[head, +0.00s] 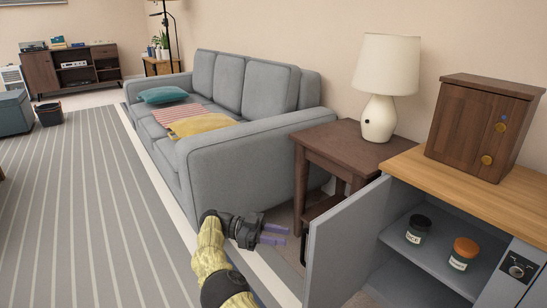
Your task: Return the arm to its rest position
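My arm (210,260), in a yellow cover with dark joints, reaches up from the bottom middle of the head view. My gripper (286,235) is dark with two purple fingers pointing right. The fingers are apart, with nothing visible between them, so it is open and empty. It is in front of the sofa's near end and to the left of the open grey cabinet door (345,245). In the picture there is a gap between the fingertips and the door.
The cabinet (408,160) holds two jars, one black-lidded (418,229) and one orange-lidded (463,253). A wooden box (482,125) stands on top. A side table (330,144) with a lamp (380,118) and a grey sofa (250,165) stand behind. The striped rug (90,210) at left is clear.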

